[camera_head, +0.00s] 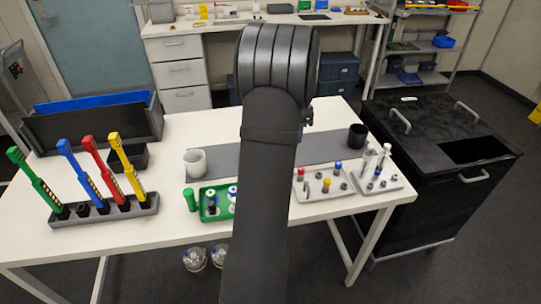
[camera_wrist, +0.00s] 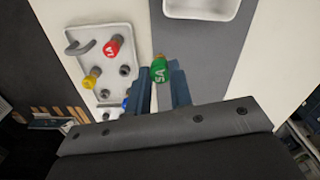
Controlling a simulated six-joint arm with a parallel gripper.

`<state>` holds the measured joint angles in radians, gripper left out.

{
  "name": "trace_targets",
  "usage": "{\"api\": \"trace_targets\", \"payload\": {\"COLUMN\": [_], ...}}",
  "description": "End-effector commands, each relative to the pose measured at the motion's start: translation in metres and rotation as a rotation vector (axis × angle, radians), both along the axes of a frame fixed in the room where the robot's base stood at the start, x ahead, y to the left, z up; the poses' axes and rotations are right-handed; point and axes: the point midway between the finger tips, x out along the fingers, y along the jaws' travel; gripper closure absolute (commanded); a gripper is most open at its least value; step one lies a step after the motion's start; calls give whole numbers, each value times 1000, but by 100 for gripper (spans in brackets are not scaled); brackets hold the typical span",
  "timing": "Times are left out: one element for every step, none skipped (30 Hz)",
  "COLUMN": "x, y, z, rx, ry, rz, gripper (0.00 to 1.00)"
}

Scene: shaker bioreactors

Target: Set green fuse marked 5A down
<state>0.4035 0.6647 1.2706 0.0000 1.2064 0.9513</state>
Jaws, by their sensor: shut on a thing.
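My gripper (camera_wrist: 163,88) is shut on the green fuse (camera_wrist: 159,74), marked 5A, and holds it at the fingertips. In the wrist view the fuse is seen over the border of the grey mat (camera_wrist: 207,48) and white tabletop. The pale fuse tray (camera_wrist: 105,72) is left of the fuse and apart from it. It bears a red fuse (camera_wrist: 113,47) marked 1A, a yellow fuse (camera_wrist: 91,80), a partly hidden blue one and empty sockets. In the head view my arm hides the green fuse and most of the gripper; the fuse tray (camera_head: 314,195) is right of the arm.
A white open container (camera_wrist: 197,9) is at the wrist view's top edge. On the table are a tube rack (camera_head: 387,187), a black cup (camera_head: 357,136), a pale cup (camera_head: 195,162), a green tray (camera_head: 203,212) and a tool rack (camera_head: 92,216). The grey mat (camera_head: 228,160) has bare room.

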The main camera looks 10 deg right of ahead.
Motion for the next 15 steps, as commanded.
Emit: {"api": "trace_targets", "payload": {"x": [15,21,29,35,39,44,48,50,52,53,54,54,55,55,54], "y": [15,23,33,40,45,52,56,59,63,65,66,67,67,67,67], "z": [2,4,5,7,8,9,10,11,10,8,6,1,-3,-7,-14], "rx": [-1,-1,0,0,-1,-1,-1,0,0,1,1,1,1,1,0], "ry": [-1,-1,0,0,-1,-1,-1,0,1,2,2,2,2,2,3], "rz": [-1,-5,-12,-17,-21,-26,-29,-32,-36,-37,-38,-39,-39,-40,-40], "gripper": [100,100,100,100,100,100,100,100,100,100,100,100,100,100,100]}}
